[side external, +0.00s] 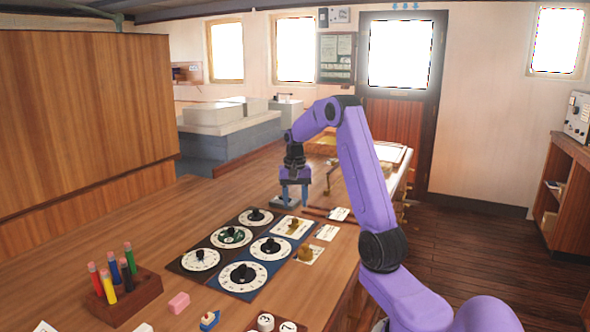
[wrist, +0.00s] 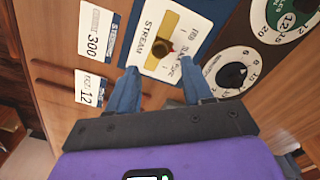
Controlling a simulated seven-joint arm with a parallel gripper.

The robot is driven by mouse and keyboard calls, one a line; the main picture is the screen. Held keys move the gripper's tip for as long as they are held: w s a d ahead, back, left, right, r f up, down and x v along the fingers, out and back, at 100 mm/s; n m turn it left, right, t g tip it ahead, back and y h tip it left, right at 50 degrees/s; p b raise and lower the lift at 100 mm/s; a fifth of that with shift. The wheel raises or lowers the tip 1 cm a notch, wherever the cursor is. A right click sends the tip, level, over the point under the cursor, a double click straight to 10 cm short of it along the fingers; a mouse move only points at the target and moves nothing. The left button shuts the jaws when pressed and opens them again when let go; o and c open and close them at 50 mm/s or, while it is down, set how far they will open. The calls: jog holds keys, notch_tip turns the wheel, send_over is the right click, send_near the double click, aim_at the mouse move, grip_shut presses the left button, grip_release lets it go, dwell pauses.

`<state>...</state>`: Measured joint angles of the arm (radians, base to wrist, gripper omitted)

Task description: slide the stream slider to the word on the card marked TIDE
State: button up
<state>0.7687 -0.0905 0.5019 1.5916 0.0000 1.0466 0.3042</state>
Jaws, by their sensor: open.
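The stream slider's white plate (wrist: 150,62), marked STREAM, lies ahead of my gripper in the wrist view. Its brass knob (wrist: 160,47) sits on a brass track, with small words along one side; one looks like SLACK. In the side view the plate (side external: 284,232) lies at the far end of the panels. My gripper (side external: 291,204) is open and empty, just beyond the plate and above the table. In the wrist view its blue fingers (wrist: 161,80) are apart, short of the knob. I cannot read TIDE on any card.
Cards reading 300 (wrist: 95,31) and 12 (wrist: 90,88) lie beside the plate. A black-knobbed dial (wrist: 231,75) and a green-centred dial (wrist: 286,14) are on its other side. A second brass-knobbed plate (side external: 315,254) is nearer. A pen rack (side external: 143,290) stands front left.

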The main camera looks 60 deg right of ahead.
aim_at(295, 219)
notch_tip(295, 219, up, 12)
dwell(0.4)
dwell(0.3)
jog(key=a+f+n, duration=0.3)
jog(key=a+n, duration=0.7)
jog(key=a, duration=1.9)
jog(key=s+a+f+n, duration=0.3)
jog(key=s+a+n, duration=0.4)
jog(key=s+a, duration=0.4)
jog(key=s+f+n, duration=0.4)
jog(key=s+n, duration=0.2)
jog(key=s, duration=0.8)
jog(key=shift+a+n, duration=0.15)
jog(key=shift+n, duration=0.25)
